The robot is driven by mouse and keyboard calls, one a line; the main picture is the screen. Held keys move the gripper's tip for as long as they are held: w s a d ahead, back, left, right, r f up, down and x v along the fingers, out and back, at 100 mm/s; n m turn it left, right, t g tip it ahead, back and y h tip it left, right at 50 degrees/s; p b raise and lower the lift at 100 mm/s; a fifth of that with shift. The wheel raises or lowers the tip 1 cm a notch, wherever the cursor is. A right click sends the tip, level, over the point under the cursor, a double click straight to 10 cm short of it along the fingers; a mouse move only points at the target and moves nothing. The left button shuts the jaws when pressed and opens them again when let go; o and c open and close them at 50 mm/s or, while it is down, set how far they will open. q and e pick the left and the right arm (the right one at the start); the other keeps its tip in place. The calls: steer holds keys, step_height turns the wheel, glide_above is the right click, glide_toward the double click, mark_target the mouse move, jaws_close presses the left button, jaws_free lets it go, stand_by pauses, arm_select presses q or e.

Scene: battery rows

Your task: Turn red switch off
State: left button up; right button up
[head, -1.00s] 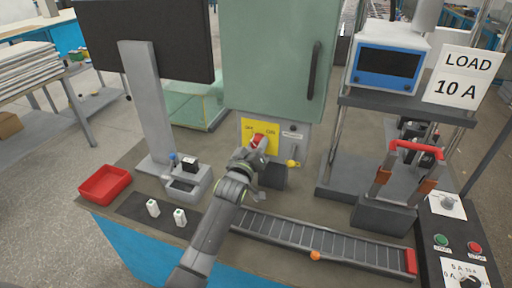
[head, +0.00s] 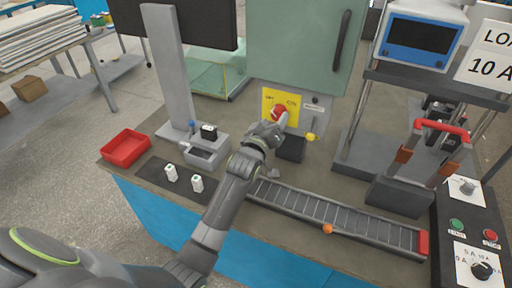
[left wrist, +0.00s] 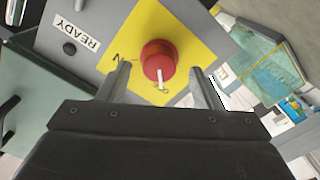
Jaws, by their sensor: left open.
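The red switch (head: 279,113) is a round red knob on a yellow plate (head: 268,98), on the grey front below the green cabinet door. In the left wrist view the red switch (left wrist: 158,60) shows a white pointer line, directed toward the lower part of that picture. The lettering on the yellow plate (left wrist: 190,30) is too small to read surely. My left gripper (head: 277,124) is close in front of the switch. In the left wrist view its two fingers (left wrist: 158,85) are open, one on each side of the knob, with gaps visible. My right gripper is out of view.
A "READY" label (left wrist: 76,32) is beside the plate. A black block (head: 291,148) and a yellow-tipped part (head: 311,136) are close to my gripper. A roller conveyor (head: 335,215) runs along the front. A red tray (head: 125,148) stands at left.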

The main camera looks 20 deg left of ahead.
arm_select(q)
steer(key=s+b, duration=0.1)
steer(key=s, duration=1.3)
steer(key=shift+s+a+b, duration=0.25)
steer(key=shift+s+b, duration=0.05)
steer(key=shift+s, duration=0.1)
